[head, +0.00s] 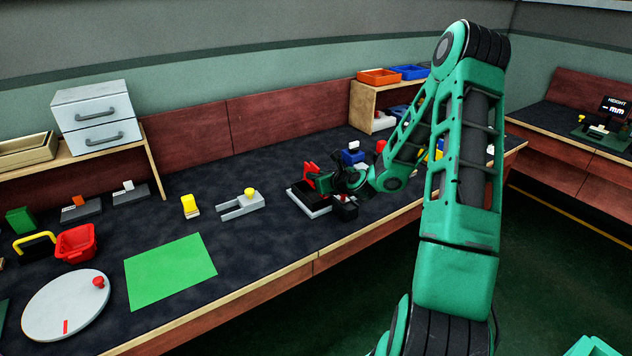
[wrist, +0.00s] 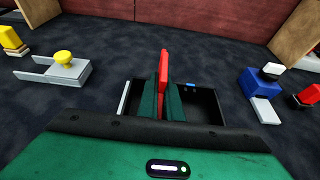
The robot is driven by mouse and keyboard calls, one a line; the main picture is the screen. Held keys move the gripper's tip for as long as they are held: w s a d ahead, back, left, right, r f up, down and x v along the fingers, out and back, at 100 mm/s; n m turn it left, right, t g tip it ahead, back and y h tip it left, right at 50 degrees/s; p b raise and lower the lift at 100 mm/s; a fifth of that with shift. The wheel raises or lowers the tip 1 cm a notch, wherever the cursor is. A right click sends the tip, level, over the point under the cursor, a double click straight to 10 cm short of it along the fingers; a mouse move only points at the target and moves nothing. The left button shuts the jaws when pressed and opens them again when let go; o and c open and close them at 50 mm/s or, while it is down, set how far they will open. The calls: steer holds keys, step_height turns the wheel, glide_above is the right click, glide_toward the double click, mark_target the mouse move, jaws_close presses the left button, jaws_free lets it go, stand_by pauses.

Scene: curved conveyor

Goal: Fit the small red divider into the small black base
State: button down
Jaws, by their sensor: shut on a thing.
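My gripper (wrist: 162,102) is shut on the red divider (wrist: 164,62), a thin upright red plate that rises between the two dark green fingers in the wrist view. In the head view the red divider (head: 311,171) shows just left of my gripper (head: 321,182). The black base (wrist: 204,106) is a shallow open black tray with a light grey side, below and around the fingers. In the head view the base (head: 297,190) is partly hidden by my gripper. The divider's lower edge is hidden, so I cannot tell whether it touches the base.
A grey forked fixture with a yellow knob (head: 250,192) stands left of the base. A blue block fixture (wrist: 258,94) stands to the right in the wrist view. A green mat (head: 170,270) lies front left.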

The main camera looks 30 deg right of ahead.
steer(key=shift+s+f, duration=0.2)
steer(key=shift+f, duration=0.8)
steer(key=c, duration=1.9)
jaws_free()
steer(key=shift+w, duration=0.1)
steer(key=shift+r, duration=0.1)
steer(key=shift+s, duration=0.2)
steer(key=v, duration=1.1)
steer(key=shift+s+r, duration=0.2)
steer(key=shift+r, duration=0.1)
